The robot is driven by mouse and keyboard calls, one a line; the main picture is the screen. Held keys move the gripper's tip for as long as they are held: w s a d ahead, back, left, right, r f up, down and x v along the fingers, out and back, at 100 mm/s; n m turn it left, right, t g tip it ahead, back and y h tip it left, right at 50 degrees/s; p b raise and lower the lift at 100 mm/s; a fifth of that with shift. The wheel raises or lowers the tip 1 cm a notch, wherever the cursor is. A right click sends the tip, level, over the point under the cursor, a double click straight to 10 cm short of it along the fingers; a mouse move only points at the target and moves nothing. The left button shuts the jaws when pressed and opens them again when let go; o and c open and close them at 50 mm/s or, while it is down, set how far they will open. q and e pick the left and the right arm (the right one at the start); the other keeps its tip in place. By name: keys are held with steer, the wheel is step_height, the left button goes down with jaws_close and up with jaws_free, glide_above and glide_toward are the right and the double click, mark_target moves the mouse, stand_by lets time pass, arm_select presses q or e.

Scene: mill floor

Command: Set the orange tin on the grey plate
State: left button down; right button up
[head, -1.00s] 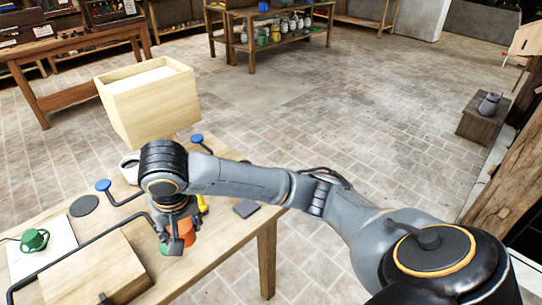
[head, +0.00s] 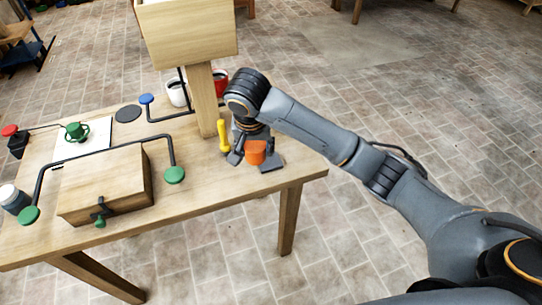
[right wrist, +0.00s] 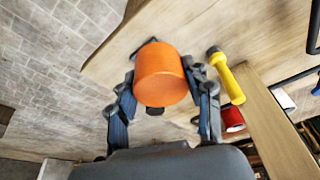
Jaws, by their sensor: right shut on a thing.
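The orange tin (head: 256,152) is between the fingers of my right gripper (head: 252,148), which is shut on it near the table's right end. In the right wrist view the tin (right wrist: 162,78) fills the space between the two fingers (right wrist: 165,92). The grey plate (head: 272,164) lies on the table just right of and beneath the tin in the head view, partly hidden by it. I cannot tell whether the tin touches the plate. My left gripper is not in view.
A yellow-handled tool (head: 223,136) stands close left of the gripper; it also shows in the wrist view (right wrist: 230,84). A wooden post (head: 204,100) carrying a box, a red mug (head: 221,86) and a white mug (head: 177,94) are behind. A wooden box (head: 105,187) sits at left.

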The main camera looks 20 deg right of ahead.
glide_above(269, 161)
steer(key=s, duration=0.1)
steer(key=f, duration=0.4)
steer(key=shift+a+f+p, duration=0.3)
steer(key=shift+a+f, duration=0.05)
steer(key=shift+f, duration=0.05)
steer(key=shift+w+d+f, duration=0.15)
steer(key=shift+w+f, duration=0.15)
steer(key=shift+f, duration=0.2)
steer(key=x, duration=0.2)
steer(key=p+x, duration=0.1)
steer(key=shift+s+d+f, duration=0.15)
steer(key=shift+s+f, duration=0.05)
steer(key=shift+f, duration=0.2)
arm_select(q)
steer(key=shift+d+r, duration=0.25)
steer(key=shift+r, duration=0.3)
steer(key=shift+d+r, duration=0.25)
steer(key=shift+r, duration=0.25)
arm_select(e)
steer(key=shift+f, duration=0.15)
steer(key=o, duration=1.2)
arm_select(q)
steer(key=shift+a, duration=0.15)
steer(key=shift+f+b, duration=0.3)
steer(key=shift+b, duration=0.05)
arm_select(e)
steer(key=v, duration=1.2)
